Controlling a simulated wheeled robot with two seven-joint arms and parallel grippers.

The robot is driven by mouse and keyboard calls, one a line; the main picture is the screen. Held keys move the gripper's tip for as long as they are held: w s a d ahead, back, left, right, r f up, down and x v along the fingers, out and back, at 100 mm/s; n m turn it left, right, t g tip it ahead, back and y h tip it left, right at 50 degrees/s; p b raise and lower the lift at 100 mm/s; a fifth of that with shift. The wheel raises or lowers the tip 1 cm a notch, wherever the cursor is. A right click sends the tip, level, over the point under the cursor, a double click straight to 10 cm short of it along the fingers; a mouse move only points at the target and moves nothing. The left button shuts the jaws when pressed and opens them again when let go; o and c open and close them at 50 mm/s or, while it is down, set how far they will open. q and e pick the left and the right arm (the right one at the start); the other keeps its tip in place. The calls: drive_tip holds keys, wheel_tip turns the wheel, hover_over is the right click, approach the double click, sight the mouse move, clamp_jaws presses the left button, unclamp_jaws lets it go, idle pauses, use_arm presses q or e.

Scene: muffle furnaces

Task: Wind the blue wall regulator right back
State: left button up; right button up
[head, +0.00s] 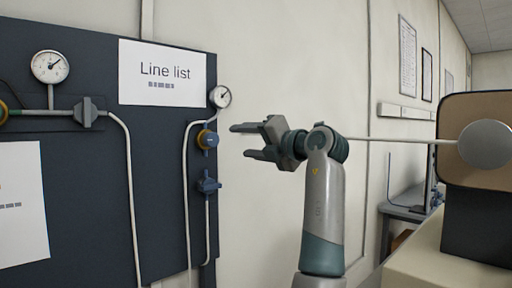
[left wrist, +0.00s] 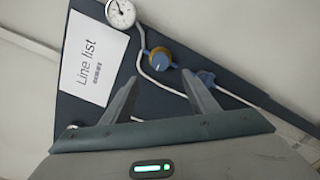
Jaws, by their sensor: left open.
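The blue regulator (head: 207,139) with a brass-coloured ring sits on the right edge of the dark wall panel (head: 90,180), below a small round gauge (head: 220,96). In the left wrist view the regulator (left wrist: 160,57) shows beyond the fingertips, roughly between them, with the gauge (left wrist: 120,12) to its upper left. My left gripper (head: 240,141) is open and empty, to the right of the regulator and apart from it, fingers pointing left. It also shows in the left wrist view (left wrist: 160,77). My right gripper is not seen.
A blue valve (head: 208,185) sits below the regulator on the same pale pipe. A larger gauge (head: 49,67), a grey valve (head: 89,113) and a "Line list" sheet (head: 162,75) are on the panel. A brown panel with dark edges (head: 480,112) stands at right.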

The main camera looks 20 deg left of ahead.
use_arm(q)
drive_tip(key=shift+v, duration=1.85)
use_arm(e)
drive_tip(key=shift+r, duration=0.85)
